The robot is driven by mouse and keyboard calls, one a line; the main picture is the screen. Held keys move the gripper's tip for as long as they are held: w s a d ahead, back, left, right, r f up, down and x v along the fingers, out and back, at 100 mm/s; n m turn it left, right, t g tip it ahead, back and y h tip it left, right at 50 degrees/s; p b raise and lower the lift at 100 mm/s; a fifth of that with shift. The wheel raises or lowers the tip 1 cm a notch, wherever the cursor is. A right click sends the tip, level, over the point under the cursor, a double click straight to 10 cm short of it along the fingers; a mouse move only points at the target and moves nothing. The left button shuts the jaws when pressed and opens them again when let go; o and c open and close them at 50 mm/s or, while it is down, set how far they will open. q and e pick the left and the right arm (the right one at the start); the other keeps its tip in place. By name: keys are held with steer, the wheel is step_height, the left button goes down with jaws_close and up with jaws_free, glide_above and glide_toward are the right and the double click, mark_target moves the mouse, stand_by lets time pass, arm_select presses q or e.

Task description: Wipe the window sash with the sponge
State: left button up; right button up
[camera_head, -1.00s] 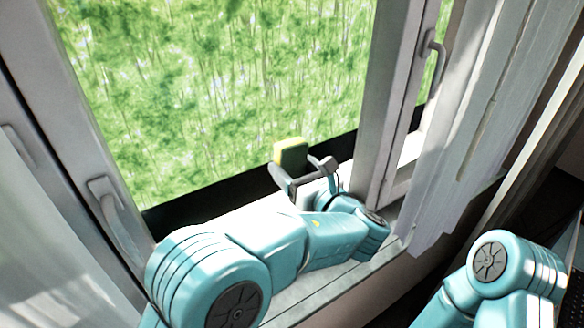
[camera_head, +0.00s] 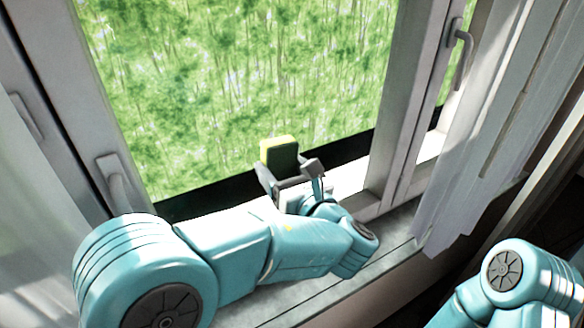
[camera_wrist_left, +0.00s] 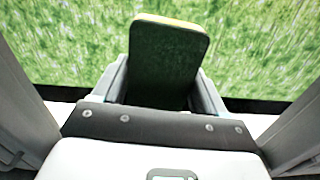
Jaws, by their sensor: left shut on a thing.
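The sponge (camera_head: 281,155) is a small block with a yellow side and a dark green side. My left gripper (camera_head: 287,174) is shut on it and holds it upright in front of the window opening. In the left wrist view the sponge (camera_wrist_left: 167,60) stands between the two fingers (camera_wrist_left: 163,92), its dark green face toward the camera and a thin yellow edge on top. The window sash (camera_head: 405,100) is a pale frame with a handle, right of the sponge. I cannot tell whether the sponge touches anything. My right gripper is out of view; only part of my right arm shows.
A pale sill (camera_head: 345,183) runs below the opening. A second handle (camera_head: 113,180) is on the left frame. White curtains hang at the left (camera_head: 40,225) and the right (camera_head: 500,120). Green foliage fills the opening.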

mark_target(244, 171)
arm_select(q)
steer(key=shift+s+a+f, duration=0.1)
steer(key=shift+a+f, duration=0.05)
steer(key=shift+a, duration=0.1)
steer(key=shift+s+a+b, duration=0.25)
steer(key=shift+a+b, duration=0.1)
steer(key=shift+b, duration=0.1)
steer(key=shift+s+a, duration=0.65)
steer(key=shift+a, duration=0.25)
steer(key=shift+s+a+b, duration=0.35)
steer(key=shift+s+a, duration=0.1)
steer(key=shift+a, duration=0.25)
steer(key=shift+s+a+b, duration=0.3)
steer(key=shift+s+a, duration=0.1)
steer(key=shift+a, duration=0.25)
steer(key=shift+d, duration=0.1)
